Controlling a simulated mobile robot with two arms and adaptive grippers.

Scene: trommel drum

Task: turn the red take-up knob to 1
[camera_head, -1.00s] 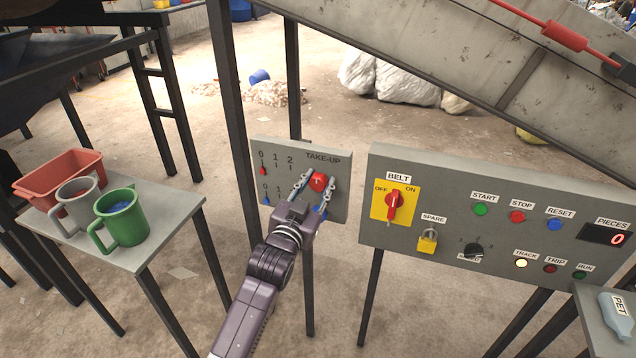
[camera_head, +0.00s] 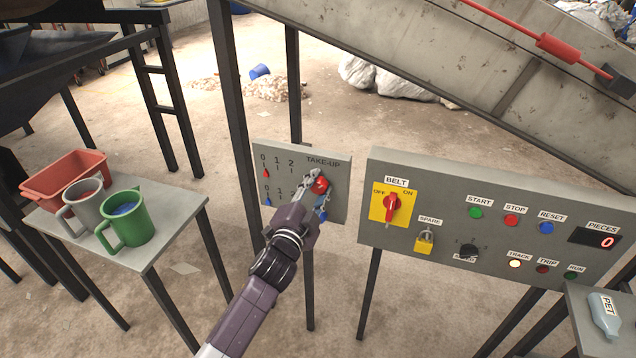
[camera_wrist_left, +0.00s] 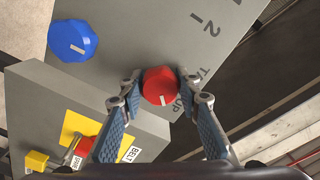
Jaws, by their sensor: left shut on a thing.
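The red take-up knob (camera_head: 320,186) is on the grey TAKE-UP panel (camera_head: 335,172). In the left wrist view the red knob (camera_wrist_left: 160,86) sits between my fingertips, its white line slanted. My left gripper (camera_head: 317,187) is shut on it, with the wrist rolled so one finger is upper left and the other lower right. The red pointer (camera_head: 266,173) stands at or very near 0 on the upper scale. The blue knob (camera_head: 322,214) is just below, partly hidden by a finger; it shows clearly in the left wrist view (camera_wrist_left: 72,40). My right gripper is out of view.
The belt control panel (camera_head: 460,190) stands close on the right, with a red-and-yellow belt switch (camera_head: 392,205). A small table (camera_head: 170,238) at left holds a red bin (camera_head: 65,172), a grey mug (camera_head: 70,218) and a green mug (camera_head: 128,230).

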